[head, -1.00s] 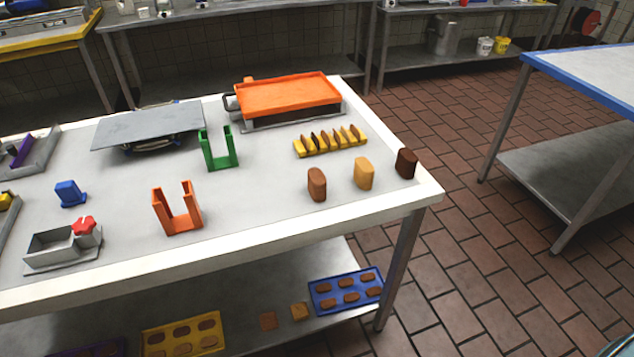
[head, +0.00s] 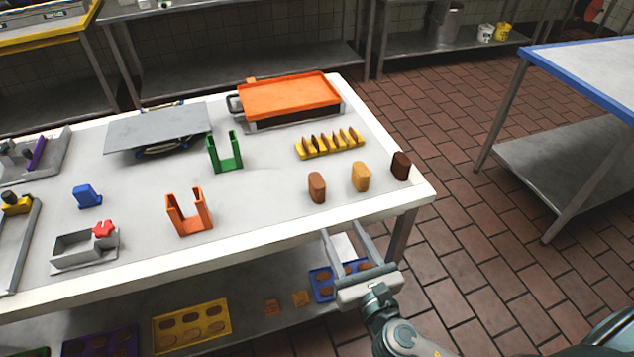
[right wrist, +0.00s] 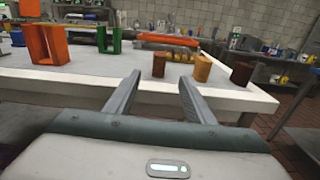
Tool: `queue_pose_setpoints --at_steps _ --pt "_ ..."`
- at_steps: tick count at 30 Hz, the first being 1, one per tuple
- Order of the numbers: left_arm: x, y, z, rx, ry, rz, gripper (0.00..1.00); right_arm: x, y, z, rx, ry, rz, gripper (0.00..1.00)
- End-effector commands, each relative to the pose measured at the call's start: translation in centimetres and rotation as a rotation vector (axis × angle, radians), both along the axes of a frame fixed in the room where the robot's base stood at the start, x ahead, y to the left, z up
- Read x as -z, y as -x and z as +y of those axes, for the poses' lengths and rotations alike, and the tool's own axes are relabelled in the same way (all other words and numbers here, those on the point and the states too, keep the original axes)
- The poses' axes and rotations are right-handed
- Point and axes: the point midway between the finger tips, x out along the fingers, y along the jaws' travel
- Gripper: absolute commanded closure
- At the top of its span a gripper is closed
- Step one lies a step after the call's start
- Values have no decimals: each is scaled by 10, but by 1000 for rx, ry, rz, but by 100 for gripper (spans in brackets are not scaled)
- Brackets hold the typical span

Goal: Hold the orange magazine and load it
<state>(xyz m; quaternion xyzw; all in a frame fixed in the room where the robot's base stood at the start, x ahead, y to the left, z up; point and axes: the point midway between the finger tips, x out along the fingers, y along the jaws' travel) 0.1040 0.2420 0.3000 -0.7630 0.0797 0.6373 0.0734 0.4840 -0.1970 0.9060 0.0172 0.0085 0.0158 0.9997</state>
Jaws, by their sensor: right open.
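The orange magazine (head: 189,213), a U-shaped upright holder with two tall walls, stands empty on the white table left of its front right corner. It also shows in the right wrist view (right wrist: 47,47) at the left. My right gripper (head: 342,232) is open and empty, in front of the table's front edge, to the right of the orange magazine and apart from it. Its two fingers also show in the right wrist view (right wrist: 157,85). Three biscuit stacks stand near the right end: reddish brown (head: 317,187), tan (head: 361,177) and dark brown (head: 401,166). My left gripper is not in view.
A green U-shaped holder (head: 225,164), a yellow rack (head: 329,150) and an orange-topped tray (head: 290,97) stand farther back. A grey box with a red knob (head: 86,254) and a blue piece (head: 88,197) stand left. The lower shelf holds biscuit trays. Bare tabletop surrounds the magazine.

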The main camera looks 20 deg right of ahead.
Motion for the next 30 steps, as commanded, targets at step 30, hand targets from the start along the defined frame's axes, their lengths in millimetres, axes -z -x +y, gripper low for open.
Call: queue_pose_setpoints --at_steps 30 --pt "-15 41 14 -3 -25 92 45 -12 -77 3 -2 34 -19 51"
